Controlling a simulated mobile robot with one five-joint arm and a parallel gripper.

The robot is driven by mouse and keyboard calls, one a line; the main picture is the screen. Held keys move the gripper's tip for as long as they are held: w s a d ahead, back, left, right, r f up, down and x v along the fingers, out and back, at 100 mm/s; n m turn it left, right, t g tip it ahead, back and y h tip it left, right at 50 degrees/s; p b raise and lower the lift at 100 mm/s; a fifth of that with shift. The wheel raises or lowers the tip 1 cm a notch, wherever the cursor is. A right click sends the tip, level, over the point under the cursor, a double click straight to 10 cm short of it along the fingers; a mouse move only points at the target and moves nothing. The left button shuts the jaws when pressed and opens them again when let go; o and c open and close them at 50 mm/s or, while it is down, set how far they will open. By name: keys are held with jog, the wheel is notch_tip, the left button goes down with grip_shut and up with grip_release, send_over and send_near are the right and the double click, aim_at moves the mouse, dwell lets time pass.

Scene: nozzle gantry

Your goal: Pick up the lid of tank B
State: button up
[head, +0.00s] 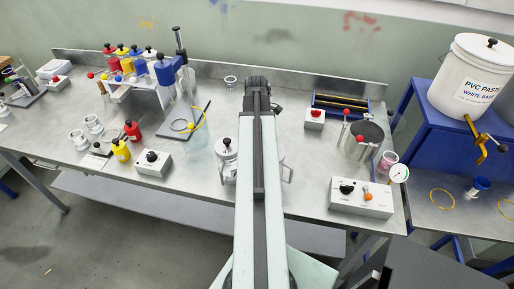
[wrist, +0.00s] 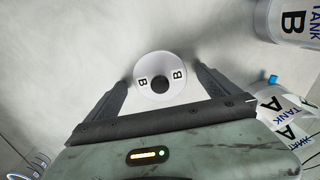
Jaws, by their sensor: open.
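The lid of tank B (wrist: 150,96), a white disc with a black knob and two "B" labels, shows in the wrist view. It appears to lie on the grey bench, apart from tank B (wrist: 291,20), which is at the upper right edge. My gripper (wrist: 162,75) is open, with one dark finger on each side of the lid. I cannot tell whether the fingers touch its rim. In the head view my arm reaches over the bench and hides the lid, and the jaws cannot be made out there.
Tank A (wrist: 284,113), with a blue cap beside it, stands at the right in the wrist view. In the head view, a control box (head: 361,197) and a dark round vessel (head: 363,137) are right of my arm.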

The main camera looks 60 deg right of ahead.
jog(key=c, duration=1.6)
